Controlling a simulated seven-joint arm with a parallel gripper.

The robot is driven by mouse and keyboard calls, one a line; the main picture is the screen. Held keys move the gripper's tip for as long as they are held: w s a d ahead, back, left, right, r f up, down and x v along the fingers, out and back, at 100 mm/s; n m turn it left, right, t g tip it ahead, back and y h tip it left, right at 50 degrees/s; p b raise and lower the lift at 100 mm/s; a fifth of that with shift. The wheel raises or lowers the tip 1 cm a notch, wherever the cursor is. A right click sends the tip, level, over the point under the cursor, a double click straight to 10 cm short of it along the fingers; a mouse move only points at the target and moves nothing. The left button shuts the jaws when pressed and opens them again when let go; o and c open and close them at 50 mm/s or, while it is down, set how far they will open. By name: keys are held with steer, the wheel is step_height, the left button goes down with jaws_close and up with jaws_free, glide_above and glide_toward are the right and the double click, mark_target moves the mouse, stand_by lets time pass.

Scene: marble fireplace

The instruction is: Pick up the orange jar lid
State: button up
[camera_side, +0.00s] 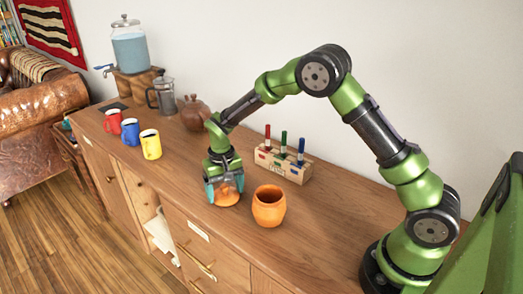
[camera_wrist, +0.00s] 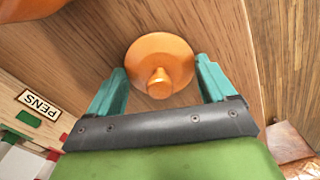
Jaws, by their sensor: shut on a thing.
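The orange jar lid (camera_side: 227,198), round with a knob on top, is at the counter in front of my wrist, left of the orange jar. My gripper (camera_side: 225,189) points down over it, with its teal fingers on either side. In the wrist view the lid (camera_wrist: 160,48) lies between the two fingertips of my gripper (camera_wrist: 160,72), its knob facing the camera. The gripper is shut on the lid. Whether the lid still touches the counter I cannot tell. The open orange jar (camera_side: 269,206) stands upright just right of it; its edge shows at the wrist view's top left.
A wooden pen holder (camera_side: 283,165) labelled PENS, with red, green and blue markers, stands behind the jar. The counter's front edge is close.

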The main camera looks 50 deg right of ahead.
mark_target(227, 186)
step_height(227, 186, up, 13)
steer(key=s+d+r, duration=0.2)
steer(key=s, duration=1.2)
steer(key=shift+f, duration=2.95)
steer(key=shift+f, duration=0.2)
steer(key=o, duration=0.9)
steer(key=shift+r, duration=0.15)
